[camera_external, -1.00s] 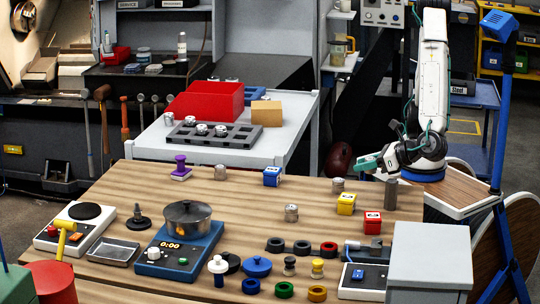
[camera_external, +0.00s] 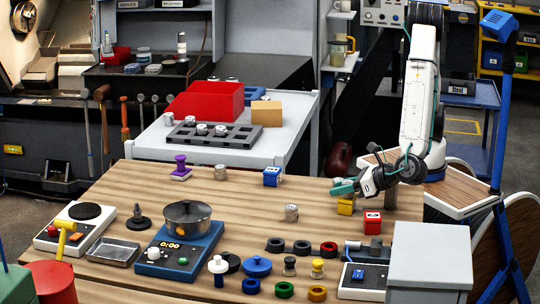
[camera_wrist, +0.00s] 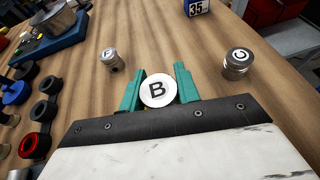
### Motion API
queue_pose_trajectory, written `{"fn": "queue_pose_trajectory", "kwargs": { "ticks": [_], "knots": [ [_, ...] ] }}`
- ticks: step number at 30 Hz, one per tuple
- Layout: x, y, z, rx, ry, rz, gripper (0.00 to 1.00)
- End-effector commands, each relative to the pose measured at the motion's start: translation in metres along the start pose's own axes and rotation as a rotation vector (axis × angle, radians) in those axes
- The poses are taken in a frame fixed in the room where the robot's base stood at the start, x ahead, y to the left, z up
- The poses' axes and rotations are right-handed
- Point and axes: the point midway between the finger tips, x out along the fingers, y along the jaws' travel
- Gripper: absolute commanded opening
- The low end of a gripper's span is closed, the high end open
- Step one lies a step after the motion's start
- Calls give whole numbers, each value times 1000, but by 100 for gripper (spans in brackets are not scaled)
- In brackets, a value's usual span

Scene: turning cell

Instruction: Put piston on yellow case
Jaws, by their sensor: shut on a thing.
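My gripper (camera_wrist: 157,84) is shut on a round piston with a white top marked "B" (camera_wrist: 157,91), which sits between its two teal fingers. In the external view my gripper (camera_external: 350,188) is low over the yellow case (camera_external: 346,208). The fingers cover part of the case's top, and the held piston cannot be made out there. Whether the piston touches the case cannot be told.
Other pistons stand nearby: one marked "F" (camera_wrist: 112,60) and one at the right (camera_wrist: 237,64). A blue case (camera_external: 271,176) stands farther left and a red case (camera_external: 372,222) close on the near side. Rings, including a red one (camera_external: 328,249), lie nearer the camera.

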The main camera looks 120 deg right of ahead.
Motion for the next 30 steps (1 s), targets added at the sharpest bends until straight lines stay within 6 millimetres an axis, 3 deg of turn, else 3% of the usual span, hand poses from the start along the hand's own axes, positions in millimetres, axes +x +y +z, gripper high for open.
{"fn": "queue_pose_trajectory", "kwargs": {
  "ticks": [5,6,8,20,30],
  "knots": [
    [1,0,-3,0,0,0,7],
    [1,0,-3,0,0,0,38],
    [1,0,-3,1,0,0,54],
    [-5,0,0,0,-1,2,54],
    [-74,1,0,1,-1,5,54]
  ]
}}
